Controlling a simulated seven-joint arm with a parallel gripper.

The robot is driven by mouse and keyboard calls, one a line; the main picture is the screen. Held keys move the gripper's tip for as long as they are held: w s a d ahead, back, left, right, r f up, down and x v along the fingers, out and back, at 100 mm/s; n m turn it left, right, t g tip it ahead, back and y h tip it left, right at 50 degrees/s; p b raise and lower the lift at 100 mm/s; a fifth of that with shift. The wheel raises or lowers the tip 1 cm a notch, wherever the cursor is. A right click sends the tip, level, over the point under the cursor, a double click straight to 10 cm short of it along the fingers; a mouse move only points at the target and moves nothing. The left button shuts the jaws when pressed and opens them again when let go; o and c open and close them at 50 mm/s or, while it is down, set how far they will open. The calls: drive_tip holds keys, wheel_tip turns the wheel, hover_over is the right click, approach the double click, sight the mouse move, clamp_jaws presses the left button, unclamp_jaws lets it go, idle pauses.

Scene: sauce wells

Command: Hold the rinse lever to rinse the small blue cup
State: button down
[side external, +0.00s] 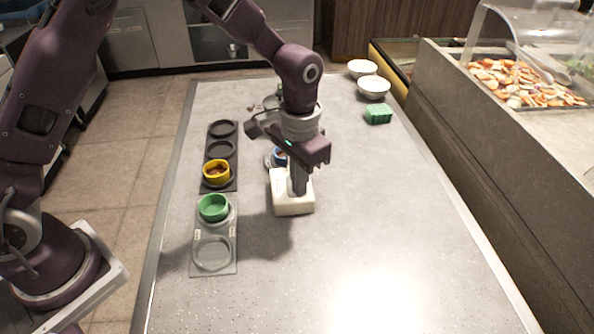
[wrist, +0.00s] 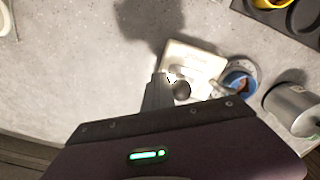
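The small blue cup (wrist: 238,80) sits on a round grey rinser beside a white block (wrist: 205,62) in the wrist view. Something reddish shows inside it. In the side view the cup (side external: 279,157) is partly hidden behind my gripper. The rinse lever (wrist: 181,90) shows as a dark round knob by the white block. My gripper (side external: 298,191) points down over the white block (side external: 292,207). Its fingers look closed together, with the tips (wrist: 163,82) right beside the knob. I cannot tell whether they touch it.
A dark rack (side external: 221,130) with a yellow cup (side external: 216,172) and a grey tray (side external: 213,268) with a green cup (side external: 213,207) stand left. A grey cylinder (wrist: 293,108) stands near the blue cup. The front right counter is clear.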

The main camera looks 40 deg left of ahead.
drive_tip(key=shift+w+a+f, duration=0.15)
drive_tip(key=shift+w+a, duration=0.8)
drive_tip(key=shift+a, duration=0.05)
drive_tip(key=shift+d, duration=0.1)
idle(1.1)
drive_tip(key=s+d, duration=0.3)
drive_tip(key=s, duration=0.1)
drive_tip(key=s+a+r+t, duration=0.1)
drive_tip(key=a+r, duration=0.1)
drive_tip(key=r, duration=0.5)
drive_tip(key=s+a+r, duration=0.1)
drive_tip(key=s+r, duration=0.1)
drive_tip(key=r, duration=0.6)
drive_tip(key=s+a+r+n+t, duration=0.1)
drive_tip(key=s+a+r+t, duration=0.1)
drive_tip(key=s+a, duration=0.3)
drive_tip(key=s+a+r+n+t, duration=0.2)
drive_tip(key=s+a, duration=0.3)
drive_tip(key=s, duration=0.9)
drive_tip(key=shift+s+r+t, duration=0.2)
drive_tip(key=shift+r+t, duration=0.1)
drive_tip(key=shift+r, duration=0.1)
